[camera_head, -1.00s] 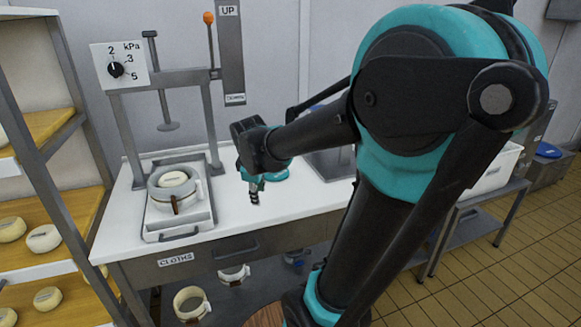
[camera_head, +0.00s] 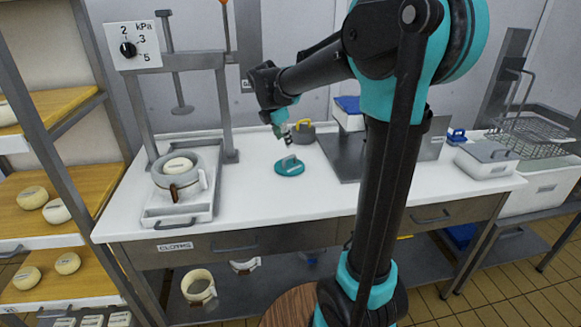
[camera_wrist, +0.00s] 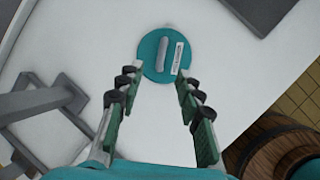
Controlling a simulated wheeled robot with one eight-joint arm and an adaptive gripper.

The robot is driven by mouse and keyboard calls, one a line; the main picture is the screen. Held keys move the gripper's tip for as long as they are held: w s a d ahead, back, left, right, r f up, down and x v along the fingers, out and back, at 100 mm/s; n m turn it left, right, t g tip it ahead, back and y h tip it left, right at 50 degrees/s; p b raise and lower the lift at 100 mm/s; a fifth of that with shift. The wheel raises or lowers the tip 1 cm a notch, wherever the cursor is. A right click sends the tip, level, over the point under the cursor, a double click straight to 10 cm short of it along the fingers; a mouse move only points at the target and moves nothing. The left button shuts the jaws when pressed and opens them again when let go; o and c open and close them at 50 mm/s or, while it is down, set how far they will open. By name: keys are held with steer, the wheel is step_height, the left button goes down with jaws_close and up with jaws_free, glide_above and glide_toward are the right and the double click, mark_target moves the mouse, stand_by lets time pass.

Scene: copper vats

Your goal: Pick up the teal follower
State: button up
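The teal follower (camera_head: 289,167) is a flat round teal disc with a raised grey bar handle and a white label. It lies on the white tabletop (camera_head: 260,205), right of the press. My gripper (camera_head: 284,136) is above it and slightly to its left in the head view. In the wrist view the follower (camera_wrist: 163,55) lies beyond the fingertips, roughly between their lines. My gripper (camera_wrist: 156,82) is open, its two fingers wide apart with nothing between them.
A grey follower with a yellow handle (camera_head: 303,133) stands behind the teal one. The press tray (camera_head: 180,212) with a mould (camera_head: 180,172) is at the left. A metal sheet (camera_head: 345,155) lies right. A wooden barrel (camera_wrist: 270,145) shows below right in the wrist view.

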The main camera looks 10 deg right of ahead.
mark_target(290, 162)
steer(key=shift+s+x, duration=0.2)
steer(key=shift+x, duration=4.85)
steer(key=shift+a+f, duration=0.1)
jaws_close()
